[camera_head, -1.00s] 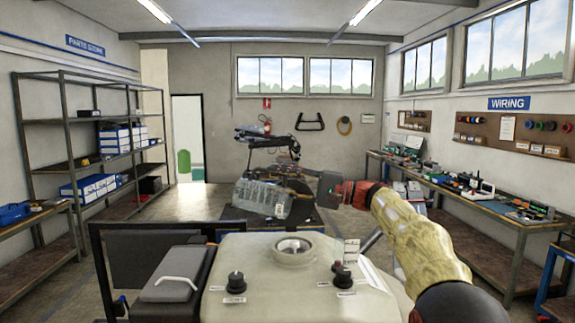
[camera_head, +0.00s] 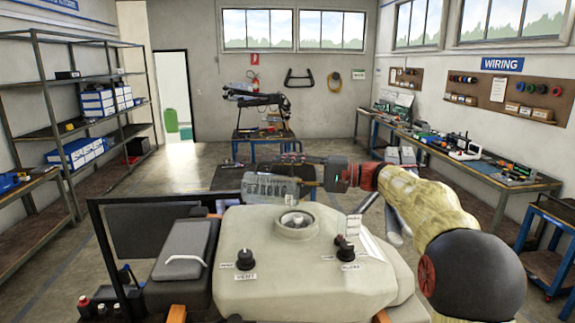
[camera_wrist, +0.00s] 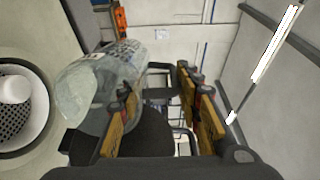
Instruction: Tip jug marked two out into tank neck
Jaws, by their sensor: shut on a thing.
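A translucent, ribbed jug (camera_head: 265,187) lies roughly on its side in the head view, just above and behind the tank. Its marking is not readable. My gripper (camera_head: 316,172) is shut on it from the right. The cream tank (camera_head: 255,270) fills the front, with its round open neck (camera_head: 295,223) on top. In the wrist view the jug (camera_wrist: 103,80) hangs tilted left of my gripper (camera_wrist: 160,115). Its lower left end is close to the tank neck (camera_wrist: 35,120), where a perforated strainer and a pale round part show. I cannot see any liquid flowing.
Two black knobs (camera_head: 245,260) (camera_head: 346,252) stand on the tank top beside the neck. A dark folded frame (camera_head: 105,235) is at left. A drone-like machine (camera_head: 255,98) stands on a bench behind. Shelves are on the left, a workbench (camera_head: 500,175) on the right.

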